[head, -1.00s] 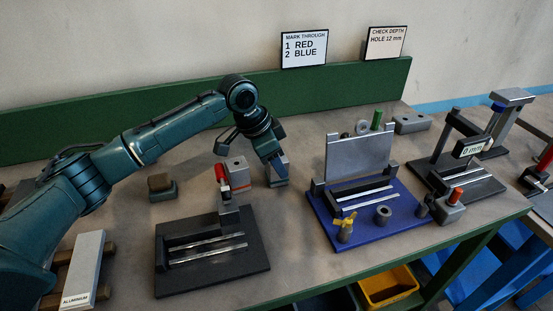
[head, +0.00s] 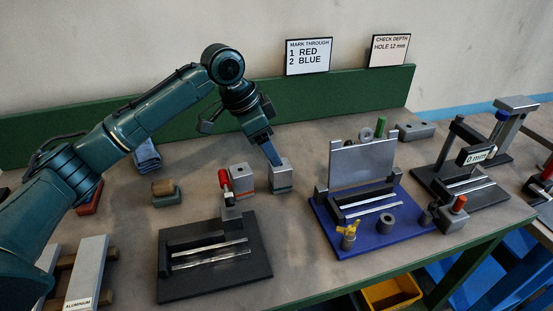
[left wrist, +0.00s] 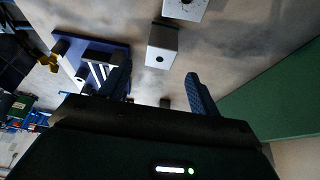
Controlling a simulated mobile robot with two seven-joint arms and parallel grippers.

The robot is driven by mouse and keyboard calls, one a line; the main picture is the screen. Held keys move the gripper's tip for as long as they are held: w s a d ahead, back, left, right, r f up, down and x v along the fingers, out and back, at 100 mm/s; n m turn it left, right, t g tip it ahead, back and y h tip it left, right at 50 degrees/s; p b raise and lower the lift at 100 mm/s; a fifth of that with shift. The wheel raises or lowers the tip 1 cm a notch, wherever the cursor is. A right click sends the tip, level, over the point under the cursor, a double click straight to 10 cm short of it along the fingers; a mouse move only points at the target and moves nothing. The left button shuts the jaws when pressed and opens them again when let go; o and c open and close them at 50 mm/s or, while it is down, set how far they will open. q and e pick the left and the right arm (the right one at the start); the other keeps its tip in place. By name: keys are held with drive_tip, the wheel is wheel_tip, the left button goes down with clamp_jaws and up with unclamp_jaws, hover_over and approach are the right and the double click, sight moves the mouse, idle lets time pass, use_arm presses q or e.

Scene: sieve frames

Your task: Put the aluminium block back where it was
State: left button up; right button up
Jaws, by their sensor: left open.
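A grey metal block (head: 281,170) with a small hole in its top stands on the bench on a low base, beside another grey block (head: 239,176) with a hole and a reddish base. Both also show in the left wrist view, the nearer one (left wrist: 162,46) just beyond the fingers. A long light bar (head: 87,270) labelled ALUMINIUM lies on wooden rails at the lower left. My left gripper (head: 271,161) is open and empty just above and left of the first block; its spread fingers show in the left wrist view (left wrist: 157,72). My right gripper is not in view.
A dark fixture (head: 212,281) with a red-handled clamp stands in front of the blocks. A blue fixture (head: 375,239) with an upright plate stands to the right. A depth gauge stand (head: 462,187) is farther right.

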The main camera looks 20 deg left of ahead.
use_arm(q)
drive_tip(key=shift+v, duration=2.35)
